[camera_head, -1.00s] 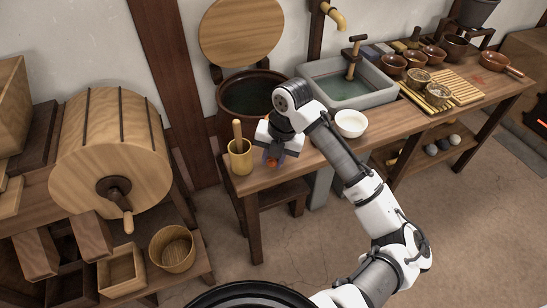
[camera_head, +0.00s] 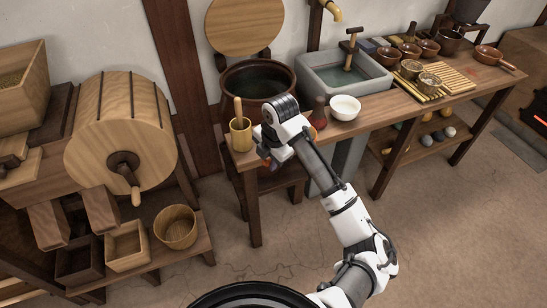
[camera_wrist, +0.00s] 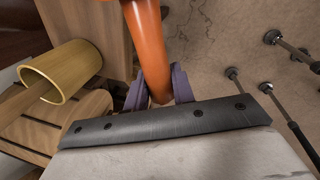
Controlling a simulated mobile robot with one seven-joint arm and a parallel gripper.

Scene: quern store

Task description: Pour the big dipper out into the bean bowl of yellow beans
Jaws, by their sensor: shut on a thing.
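My gripper (camera_head: 268,160) is shut on an orange handle (camera_wrist: 146,40), which I take to be the big dipper's. In the wrist view the purple fingers (camera_wrist: 158,92) grip it, and the handle runs out of the top edge. Its scoop and contents are not shown there. In the head view my wrist hides most of it; an orange-red piece (camera_head: 319,119) shows right of the wrist. A white bowl (camera_head: 345,107) stands right of the gripper on the bench; I cannot make out yellow beans in it.
A bamboo cup with a stick (camera_head: 240,136) stands on the bench corner left of my gripper. A dark flask (camera_head: 319,104) stands near the white bowl. Behind are a large brown pot (camera_head: 256,80) and a grey sink (camera_head: 345,75). A wooden drum (camera_head: 120,135) stands left.

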